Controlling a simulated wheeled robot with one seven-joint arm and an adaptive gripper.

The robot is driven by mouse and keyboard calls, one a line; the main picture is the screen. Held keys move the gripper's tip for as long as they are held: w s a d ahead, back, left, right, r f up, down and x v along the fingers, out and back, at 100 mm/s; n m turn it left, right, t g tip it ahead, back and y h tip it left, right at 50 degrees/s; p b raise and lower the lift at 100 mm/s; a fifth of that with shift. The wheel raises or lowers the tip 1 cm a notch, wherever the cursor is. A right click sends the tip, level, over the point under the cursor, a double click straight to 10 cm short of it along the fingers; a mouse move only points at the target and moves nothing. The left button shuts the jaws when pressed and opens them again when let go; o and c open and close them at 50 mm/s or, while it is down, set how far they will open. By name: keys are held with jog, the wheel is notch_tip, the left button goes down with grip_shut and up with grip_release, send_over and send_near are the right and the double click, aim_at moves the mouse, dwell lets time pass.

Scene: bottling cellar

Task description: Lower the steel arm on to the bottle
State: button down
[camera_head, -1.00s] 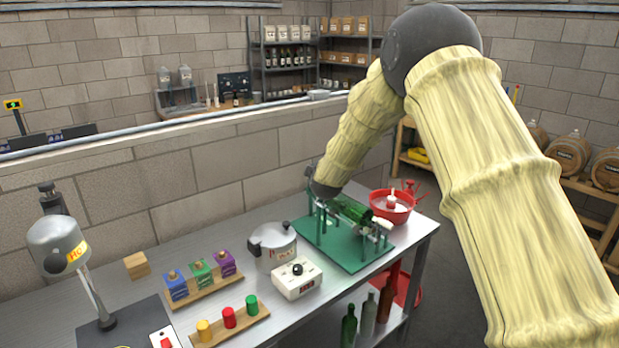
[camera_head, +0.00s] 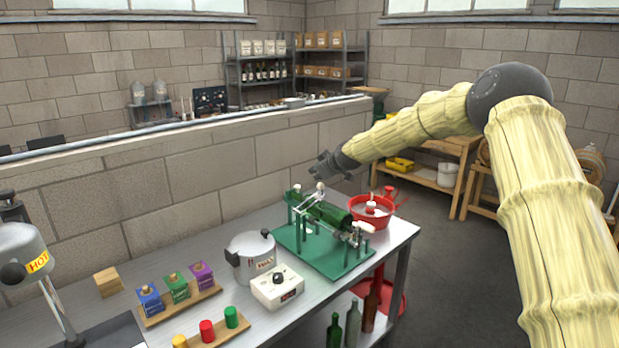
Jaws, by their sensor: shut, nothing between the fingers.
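A green glass bottle (camera_head: 322,211) lies on its side, tilted, in a green bottle-cutting jig on a green base plate (camera_head: 303,259). The steel arm is thin and hard to make out; pale metal parts (camera_head: 354,234) show at the bottle's near right end. I cannot tell whether the arm touches the glass. My gripper (camera_head: 318,165) is shut and empty. It appears above and behind the jig, near its small pale knob (camera_head: 320,187), and I cannot tell whether they touch.
A red basin (camera_head: 372,212) stands right of the jig. Coloured boxes (camera_head: 177,288) and pegs (camera_head: 207,330) sit further left, near a lamp marked HOT (camera_head: 22,255). A block wall (camera_head: 220,170) runs behind.

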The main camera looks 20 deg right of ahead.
jog(key=d+f+b, duration=0.1)
jog(key=w+d+f+m+y+b, duration=0.1)
jog(key=d+f+m+g+y+b, duration=0.1)
jog(key=shift+w+d+f+b, duration=0.25)
jog(key=shift+d+f+b, duration=0.05)
jog(key=shift+d+b, duration=0.05)
jog(key=shift+d+f+m+y+b, duration=0.35)
jog(key=shift+f+y+b, duration=0.2)
jog(key=shift+b, duration=0.2)
jog(key=shift+d+f+g+b, duration=0.3)
jog(key=shift+d+f+b, duration=0.05)
jog(key=shift+f+b, duration=0.1)
jog(key=shift+w+f, duration=0.65)
jog(key=shift+w, duration=0.2)
jog(key=shift+s+r, duration=0.15)
jog(key=shift+r, duration=0.15)
jog(key=shift+s+r, duration=0.35)
jog(key=shift+w+f, duration=0.3)
jog(key=shift+s+r, duration=0.15)
jog(key=shift+r, duration=0.05)
jog(key=shift+f, duration=0.1)
